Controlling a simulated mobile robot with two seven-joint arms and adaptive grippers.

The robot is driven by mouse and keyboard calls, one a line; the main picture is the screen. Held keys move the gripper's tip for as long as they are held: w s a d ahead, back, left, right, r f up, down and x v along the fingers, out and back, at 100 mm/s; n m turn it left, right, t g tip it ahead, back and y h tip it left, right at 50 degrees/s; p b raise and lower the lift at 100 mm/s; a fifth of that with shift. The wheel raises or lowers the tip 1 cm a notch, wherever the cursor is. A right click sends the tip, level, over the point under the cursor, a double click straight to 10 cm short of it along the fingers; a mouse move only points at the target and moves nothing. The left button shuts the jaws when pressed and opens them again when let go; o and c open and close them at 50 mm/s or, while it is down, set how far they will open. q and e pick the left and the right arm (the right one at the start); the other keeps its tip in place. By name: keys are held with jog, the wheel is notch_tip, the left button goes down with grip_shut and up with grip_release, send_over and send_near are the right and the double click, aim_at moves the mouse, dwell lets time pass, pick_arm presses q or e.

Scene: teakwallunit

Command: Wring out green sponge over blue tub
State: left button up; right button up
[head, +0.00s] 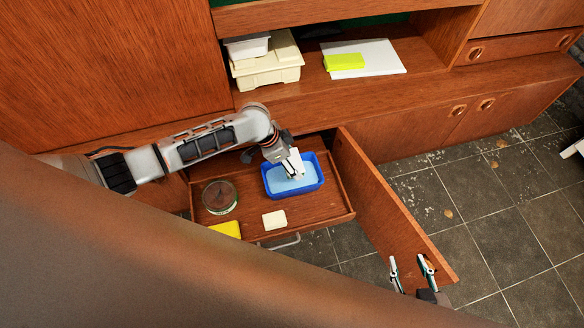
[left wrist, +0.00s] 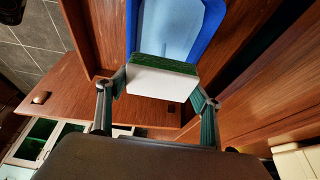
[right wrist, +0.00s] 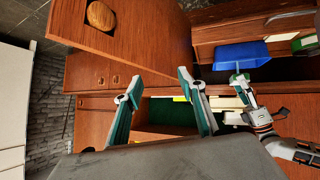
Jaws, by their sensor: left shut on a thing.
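The green sponge (left wrist: 164,66) has a thin green layer on a thick white body. My left gripper (left wrist: 158,92) is shut on it, one finger on each side. In the head view this gripper (head: 291,166) is over the blue tub (head: 314,187), and the sponge there is mostly hidden by the gripper. The tub holds pale blue liquid and also shows in the left wrist view (left wrist: 132,22) and the right wrist view (right wrist: 241,54).
Cream boxes (head: 266,65) and a yellow-green pad (head: 344,62) sit on the shelf.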

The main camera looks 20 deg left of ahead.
aim_at(297, 159)
pick_arm(q)
jog(key=o, duration=0.4)
jog(key=shift+c, duration=1.1)
jog(key=shift+w+r+p, duration=0.15)
jog(key=shift+r+p, duration=0.3)
jog(key=shift+r, duration=0.25)
jog(key=shift+c, duration=0.2)
jog(key=shift+r+p, duration=0.55)
jog(key=shift+r, duration=0.1)
jog(key=shift+r+p, duration=0.5)
jog(key=shift+r, duration=0.15)
notch_tip(297, 159, up, 3)
jog(key=p, duration=0.2)
jog(key=shift+f+p, duration=0.1)
jog(key=shift+p, duration=0.25)
jog(key=shift+r, duration=0.2)
jog(key=shift+f, duration=0.1)
pick_arm(e)
jog(key=r, duration=0.1)
jog(key=a+r, duration=0.1)
jog(key=r, duration=0.2)
jog(key=shift+s+a, duration=0.2)
jog(key=shift+s, duration=0.1)
